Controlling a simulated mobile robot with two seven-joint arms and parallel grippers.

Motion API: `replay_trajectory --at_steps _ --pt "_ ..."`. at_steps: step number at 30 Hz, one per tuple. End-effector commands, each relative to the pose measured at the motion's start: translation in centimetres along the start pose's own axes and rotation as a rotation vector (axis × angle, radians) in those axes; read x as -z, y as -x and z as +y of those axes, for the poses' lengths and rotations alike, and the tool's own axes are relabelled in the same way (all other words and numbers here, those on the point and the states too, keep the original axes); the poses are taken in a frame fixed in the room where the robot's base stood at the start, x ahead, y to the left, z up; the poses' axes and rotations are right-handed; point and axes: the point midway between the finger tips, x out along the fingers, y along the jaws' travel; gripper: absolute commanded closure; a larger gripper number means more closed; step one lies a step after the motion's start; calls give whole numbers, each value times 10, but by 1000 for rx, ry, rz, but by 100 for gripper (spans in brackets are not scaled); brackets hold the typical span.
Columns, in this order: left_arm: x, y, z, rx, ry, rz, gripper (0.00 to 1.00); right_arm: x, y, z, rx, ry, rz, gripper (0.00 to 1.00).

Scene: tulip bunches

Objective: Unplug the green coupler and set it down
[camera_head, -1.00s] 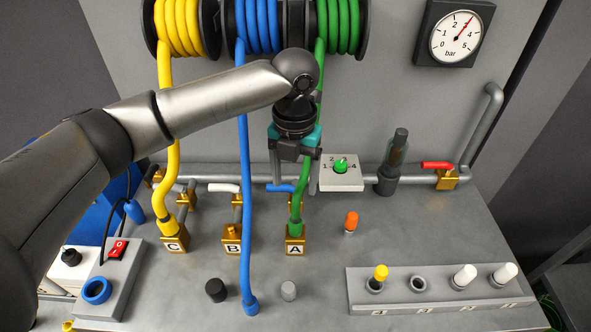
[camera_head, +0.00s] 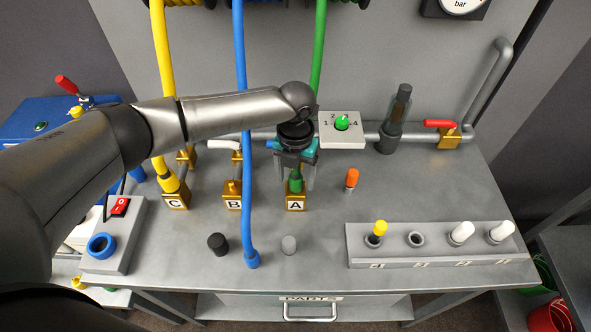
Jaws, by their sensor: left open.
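The green coupler (camera_head: 295,184) stands upright in the brass port block A (camera_head: 296,203). Its green hose (camera_head: 319,50) rises behind my left wrist toward the reel. My left gripper (camera_head: 295,182) comes down from above, with its fingers apart on either side of the coupler. I cannot tell whether the fingers touch it. My wrist hides the upper coupler and part of the hose. My right gripper is not in view.
A blue hose (camera_head: 243,120) hangs close left, its end (camera_head: 252,260) on the bench. A yellow hose (camera_head: 160,90) is in block C (camera_head: 175,201); block B (camera_head: 233,203) has no hose. Grey and black caps and an orange-topped plug (camera_head: 351,180) stand nearby.

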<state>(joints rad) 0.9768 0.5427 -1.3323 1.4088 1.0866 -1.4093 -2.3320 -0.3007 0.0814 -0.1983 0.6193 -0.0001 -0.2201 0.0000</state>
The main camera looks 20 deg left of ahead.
Motion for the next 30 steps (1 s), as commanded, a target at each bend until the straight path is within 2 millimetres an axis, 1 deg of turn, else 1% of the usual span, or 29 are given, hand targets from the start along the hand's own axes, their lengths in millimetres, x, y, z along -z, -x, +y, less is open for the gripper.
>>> replay_trajectory --at_steps 5,25,29,30 --pt "0 0 0 0 0 0 25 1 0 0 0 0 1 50" --pt "0 0 0 0 1 0 100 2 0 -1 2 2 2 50" --pt "0 0 0 0 1 0 100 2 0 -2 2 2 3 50" --pt "0 0 0 0 1 0 63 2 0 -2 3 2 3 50"
